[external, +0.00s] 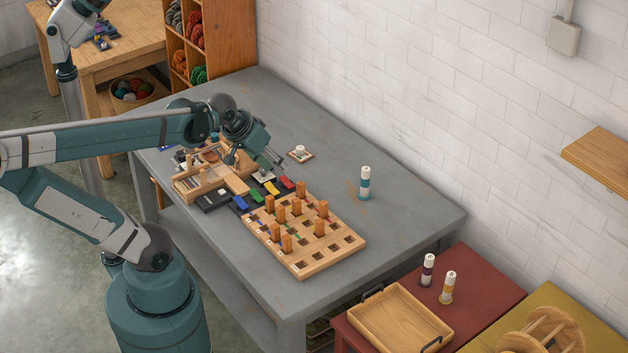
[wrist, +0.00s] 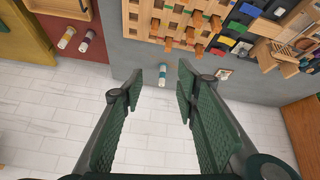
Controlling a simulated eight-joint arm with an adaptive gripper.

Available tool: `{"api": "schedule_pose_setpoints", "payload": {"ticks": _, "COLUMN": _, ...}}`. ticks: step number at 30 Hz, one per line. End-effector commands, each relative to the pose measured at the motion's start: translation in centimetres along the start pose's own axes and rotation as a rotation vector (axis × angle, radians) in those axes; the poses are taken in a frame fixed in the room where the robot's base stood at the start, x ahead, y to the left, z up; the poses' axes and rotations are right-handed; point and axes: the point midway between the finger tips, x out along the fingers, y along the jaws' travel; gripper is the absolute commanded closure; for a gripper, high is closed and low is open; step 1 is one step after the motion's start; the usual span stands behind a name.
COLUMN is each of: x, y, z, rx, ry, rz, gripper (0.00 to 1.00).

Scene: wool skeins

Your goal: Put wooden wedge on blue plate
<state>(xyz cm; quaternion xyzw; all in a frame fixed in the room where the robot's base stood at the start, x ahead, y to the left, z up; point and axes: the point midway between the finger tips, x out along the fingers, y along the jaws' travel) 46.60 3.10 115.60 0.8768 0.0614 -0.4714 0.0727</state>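The blue plate (external: 240,204) lies flat in a row of small coloured pieces on the grey table. It also shows near the top of the wrist view (wrist: 250,10). Several orange-brown wooden pieces (external: 269,203) stand upright in the holed board; they also show in the wrist view (wrist: 189,34). I cannot tell for certain which piece is the wooden wedge. My gripper (external: 274,160) is above the table behind the coloured row. In the wrist view its fingers (wrist: 160,83) are spread wide with nothing between them.
The holed wooden board (external: 303,270) fills the table's near part. A small square piece (external: 301,155) lies at the back.

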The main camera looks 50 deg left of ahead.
Motion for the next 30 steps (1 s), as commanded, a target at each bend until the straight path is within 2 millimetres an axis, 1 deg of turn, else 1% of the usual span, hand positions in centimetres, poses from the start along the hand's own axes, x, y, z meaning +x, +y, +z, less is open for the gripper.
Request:
{"api": "schedule_pose_setpoints", "payload": {"ticks": 1, "x": -0.1, "y": 0.7, "z": 1.0, "rx": 0.040, "ry": 0.006, "rz": 0.011, "gripper": 0.69}}
{"api": "schedule_pose_setpoints", "payload": {"ticks": 3, "x": -0.2, "y": 1.3, "z": 1.9, "rx": 0.087, "ry": 0.017, "rz": 0.022, "gripper": 0.69}}
{"api": "schedule_pose_setpoints", "payload": {"ticks": 9, "x": -0.2, "y": 2.3, "z": 3.6, "rx": 0.171, "ry": 0.033, "rz": 0.040, "gripper": 0.69}}
{"api": "schedule_pose_setpoints", "payload": {"ticks": 30, "x": -0.2, "y": 2.5, "z": 3.8, "rx": 0.187, "ry": 0.037, "rz": 0.043, "gripper": 0.69}}
